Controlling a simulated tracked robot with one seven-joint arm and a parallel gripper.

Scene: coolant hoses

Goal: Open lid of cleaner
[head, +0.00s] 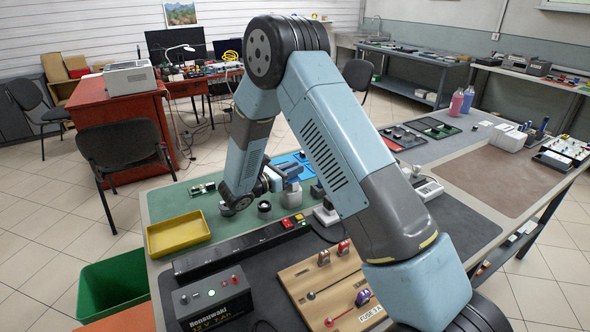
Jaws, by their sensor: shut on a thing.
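My gripper (290,182) is in the head view over the green mat, at the end of my bent arm. It is small here and partly merges with the grey and pale parts around it. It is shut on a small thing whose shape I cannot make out. I cannot single out the cleaner or its lid with certainty. A small white device with a dark top (325,214) stands just right of my gripper, partly behind my arm.
A yellow tray (178,234) lies at the mat's left. A black power strip (240,250), a battery box (213,304) and a wooden switch board (322,290) occupy the front. A green bin (113,287) stands beside the table. My forearm hides the table's middle.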

